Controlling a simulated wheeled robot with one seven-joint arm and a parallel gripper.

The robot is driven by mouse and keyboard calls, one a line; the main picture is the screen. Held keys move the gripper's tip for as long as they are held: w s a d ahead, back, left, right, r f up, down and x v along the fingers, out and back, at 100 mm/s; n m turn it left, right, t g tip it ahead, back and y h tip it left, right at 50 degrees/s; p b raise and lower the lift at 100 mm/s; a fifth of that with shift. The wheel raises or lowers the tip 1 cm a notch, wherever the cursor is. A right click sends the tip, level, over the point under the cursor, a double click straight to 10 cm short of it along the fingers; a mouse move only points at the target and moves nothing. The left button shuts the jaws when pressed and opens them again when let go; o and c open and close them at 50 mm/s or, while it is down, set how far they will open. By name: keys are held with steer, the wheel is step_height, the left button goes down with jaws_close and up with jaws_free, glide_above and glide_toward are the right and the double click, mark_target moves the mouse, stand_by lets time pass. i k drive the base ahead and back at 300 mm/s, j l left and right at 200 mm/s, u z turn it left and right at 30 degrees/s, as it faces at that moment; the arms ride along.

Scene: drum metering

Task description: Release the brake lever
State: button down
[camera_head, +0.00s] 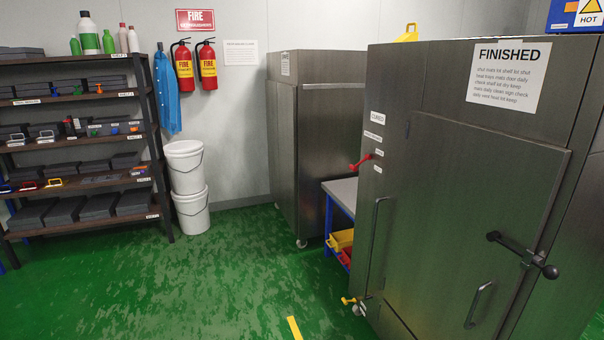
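No part in view is plainly labelled as the brake lever, and I cannot tell which one it is. A red lever (360,162) sticks out to the left from the edge of the large steel cabinet (470,160), beside small labels. A small yellow lever-like part (348,300) sits low by that cabinet's caster (359,310). A dark bar handle with a round black end (523,255) is on the cabinet door at the right. My gripper is not in view.
A second steel cabinet (320,150) on casters stands behind. A blue-legged table (343,192) with yellow and red bins is between the cabinets. Shelves (75,130) and stacked white buckets (187,188) stand left. The green floor (190,285) is clear, with a yellow strip (294,328).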

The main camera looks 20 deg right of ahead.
mark_target(354, 168)
steer(key=i+z, duration=0.1)
steer(key=i, duration=0.8)
steer(key=i+j+z, duration=0.1)
steer(key=i, duration=0.75)
steer(key=i+j+z, duration=0.15)
steer(key=i+z, duration=0.2)
steer(key=i+j+z, duration=0.3)
steer(key=i, duration=0.15)
steer(key=i+j+z, duration=0.35)
